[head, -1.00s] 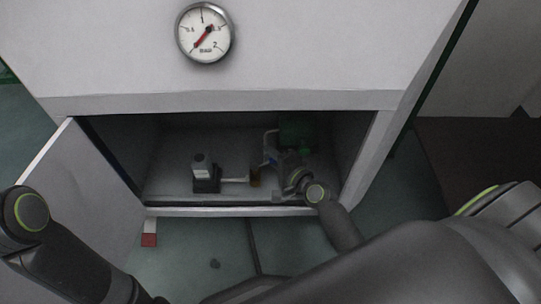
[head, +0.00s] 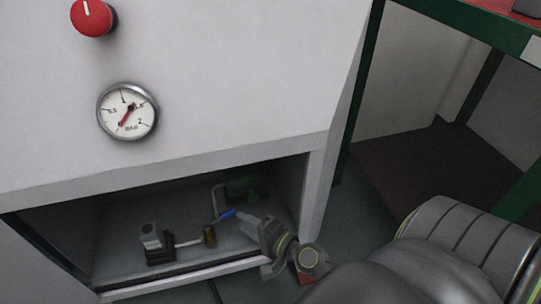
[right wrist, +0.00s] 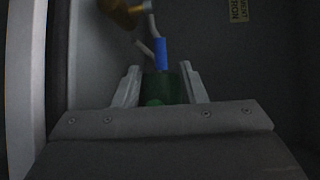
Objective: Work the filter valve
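The blue handle (head: 228,214) of what looks like the filter valve sits on a thin grey pipe inside the open lower compartment. My right gripper (head: 243,222) reaches into the compartment from the right, close to the handle. In the right wrist view the blue handle (right wrist: 161,53) stands just beyond and between my two spread fingers (right wrist: 160,76). The fingers are apart, and I see no contact with the handle. A green part (right wrist: 163,88) shows between the fingers. My left gripper is out of view.
A brass part (head: 210,236) and a black-and-grey device (head: 154,243) stand left of the handle. The compartment's right wall and front sill (head: 190,277) are close to my right arm. A pressure gauge (head: 127,111) and red knob (head: 93,16) are above.

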